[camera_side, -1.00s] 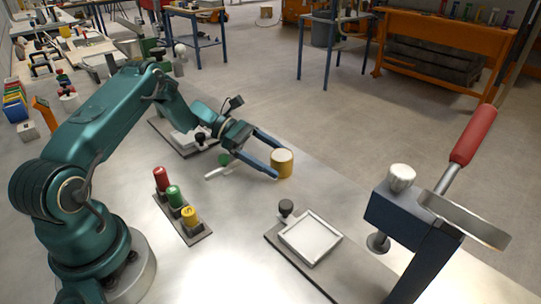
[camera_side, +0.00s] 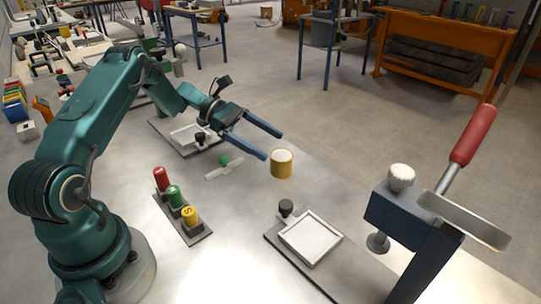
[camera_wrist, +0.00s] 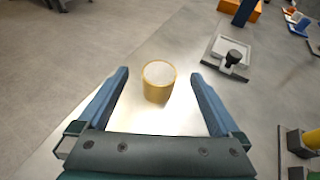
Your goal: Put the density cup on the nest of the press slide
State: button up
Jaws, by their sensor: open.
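The density cup (camera_side: 281,165), yellow with a pale top, stands upright on the metal table near its far edge. It also shows in the wrist view (camera_wrist: 157,88), between and beyond my fingers. My gripper (camera_side: 273,145) is open and empty, raised above and a little left of the cup, apart from it. Both fingers show in the wrist view (camera_wrist: 160,73). The press slide's nest (camera_side: 309,240), a pale square frame with a black knob (camera_side: 286,207) beside it, is empty in front of the press (camera_side: 408,230). The nest also shows in the wrist view (camera_wrist: 231,48).
The press has a red-handled lever (camera_side: 473,134) and a ram above the slide's right side. A holder with red, green and yellow canisters (camera_side: 175,198) stands left. A second framed plate (camera_side: 190,135) and a green-knobbed piece (camera_side: 224,161) lie behind. Table between cup and nest is clear.

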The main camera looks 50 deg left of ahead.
aim_at(282, 162)
notch_tip(282, 162, up, 2)
jog(key=shift+a+r+m+g, duration=0.1)
jog(key=shift+a+m+g, duration=0.05)
jog(key=shift+m+g, duration=0.15)
jog(key=shift+h, duration=0.3)
notch_tip(282, 162, down, 5)
jog(key=shift+r, duration=0.2)
jog(key=shift+w+f, duration=0.1)
jog(key=shift+f, duration=0.15)
jog(key=shift+x, duration=2.5)
grip_shut()
